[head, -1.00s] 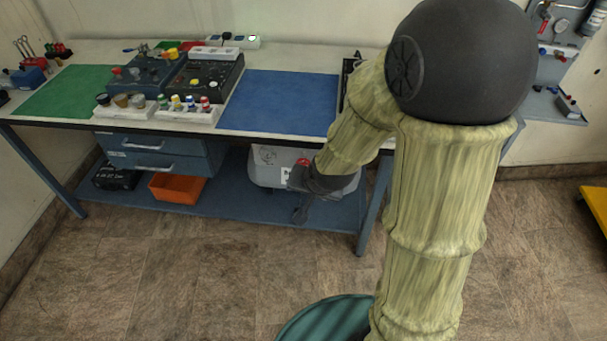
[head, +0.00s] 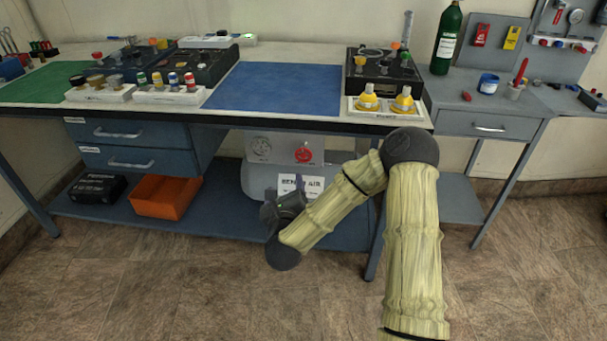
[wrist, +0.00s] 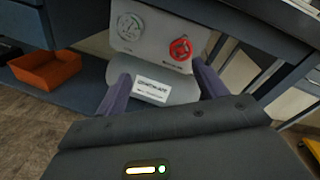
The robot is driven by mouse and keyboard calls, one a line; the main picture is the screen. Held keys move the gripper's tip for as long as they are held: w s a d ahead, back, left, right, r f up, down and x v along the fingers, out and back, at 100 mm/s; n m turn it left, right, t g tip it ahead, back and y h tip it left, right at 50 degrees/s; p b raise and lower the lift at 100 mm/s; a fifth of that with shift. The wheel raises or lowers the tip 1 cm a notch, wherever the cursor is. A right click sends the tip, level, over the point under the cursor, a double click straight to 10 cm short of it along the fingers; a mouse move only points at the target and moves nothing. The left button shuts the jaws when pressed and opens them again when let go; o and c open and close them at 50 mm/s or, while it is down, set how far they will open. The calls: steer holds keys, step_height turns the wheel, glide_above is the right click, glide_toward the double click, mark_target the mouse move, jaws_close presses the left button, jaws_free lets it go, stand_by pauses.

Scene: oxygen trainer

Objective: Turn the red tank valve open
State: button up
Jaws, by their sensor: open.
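The red tank valve (head: 304,152) is a small round handwheel on the right of a light grey panel (head: 282,143) under the bench. Below is a grey tank with a white label (head: 300,186) reading roughly "BENCH AIR". The red valve (wrist: 181,49) also shows clearly in the wrist view, beyond and slightly right of the middle between the fingers. My gripper (wrist: 160,86) is open and empty, its two purple fingers apart in front of the tank. In the head view my gripper (head: 284,188) is below the valve, not touching it.
The bench top (head: 345,119) overhangs the panel. A bench leg (head: 374,240) stands right of the tank. The floor in front is clear.

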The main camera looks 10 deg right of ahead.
mark_target(303, 157)
steer(key=d+m+h, duration=0.1)
steer(key=f+m+h+b, duration=0.1)
steer(key=m, duration=0.1)
steer(key=d+f+m, duration=0.1)
steer(key=shift+s+d+m+h, duration=0.2)
steer(key=shift+d+m+h, duration=0.15)
steer(key=shift+m+h, duration=0.05)
steer(key=b+x, duration=0.3)
steer(key=x, duration=1.4)
steer(key=shift+w+f, duration=0.1)
steer(key=shift+w, duration=0.1)
steer(key=c, duration=1)
